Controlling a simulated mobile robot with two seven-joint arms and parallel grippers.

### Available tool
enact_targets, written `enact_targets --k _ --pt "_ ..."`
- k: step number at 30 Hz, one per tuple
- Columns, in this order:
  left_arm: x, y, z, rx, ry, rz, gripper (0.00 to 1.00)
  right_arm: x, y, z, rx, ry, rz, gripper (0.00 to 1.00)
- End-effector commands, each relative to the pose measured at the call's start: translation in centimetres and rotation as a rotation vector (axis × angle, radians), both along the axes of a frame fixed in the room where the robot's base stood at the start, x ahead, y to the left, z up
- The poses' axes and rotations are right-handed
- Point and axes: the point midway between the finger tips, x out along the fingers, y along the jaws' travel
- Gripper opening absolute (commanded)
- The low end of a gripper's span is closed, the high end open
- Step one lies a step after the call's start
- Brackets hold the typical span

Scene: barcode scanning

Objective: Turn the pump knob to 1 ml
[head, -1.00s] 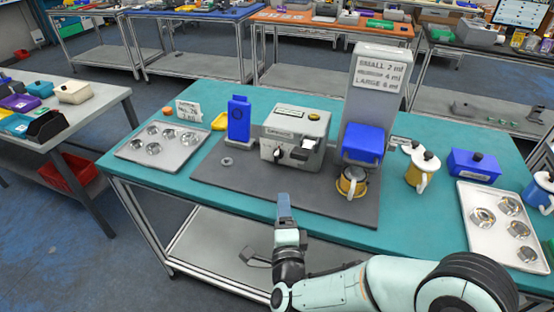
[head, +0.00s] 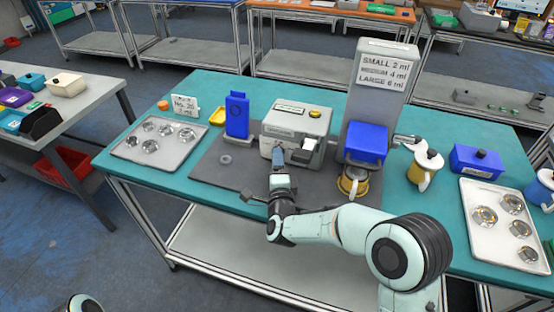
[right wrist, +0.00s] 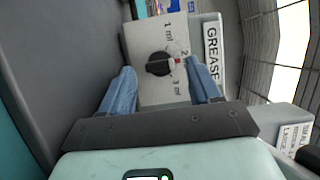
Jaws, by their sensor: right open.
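The pump (head: 295,133) is a grey box on the dark mat, with a sign and a yellow button on top. In the right wrist view its front plate (right wrist: 150,92) carries a round black knob (right wrist: 158,64) and the labels 1 ml, 2 ml and 3 ml. The knob's red mark (right wrist: 178,61) points right, toward the 2 ml label.
A blue device (head: 237,115) stands left. Metal trays (head: 160,140) lie at both table ends. A GREASE label (right wrist: 212,54) shows beside the plate.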

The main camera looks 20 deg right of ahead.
Motion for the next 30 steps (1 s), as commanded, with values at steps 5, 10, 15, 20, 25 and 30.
enact_targets --k 5,10,15,20,25,30 --pt "0.07 0.0 0.26 0.0 -0.001 0.0 0.0 1.18 -0.24 0.0 -0.001 0.0 0.0 0.62" --pt "0.07 -0.01 0.25 0.0 -0.001 0.0 0.0 1.28 -0.26 -0.05 -0.001 0.001 0.001 0.62" --pt "0.06 -0.01 0.25 0.0 -0.001 -0.001 0.0 1.26 -0.26 -0.04 0.0 0.0 0.0 0.43" --pt "0.07 -0.02 0.25 -0.001 -0.002 0.0 0.0 1.25 -0.26 -0.02 0.0 0.0 0.0 0.06" --pt "0.08 -0.02 0.28 -0.001 -0.002 0.0 0.0 1.25 -0.26 0.02 -0.005 0.003 0.0 0.06" --pt "0.12 -0.02 0.46 -0.001 -0.002 0.0 0.0 1.25 -0.28 0.14 -0.04 0.027 -0.001 0.06"
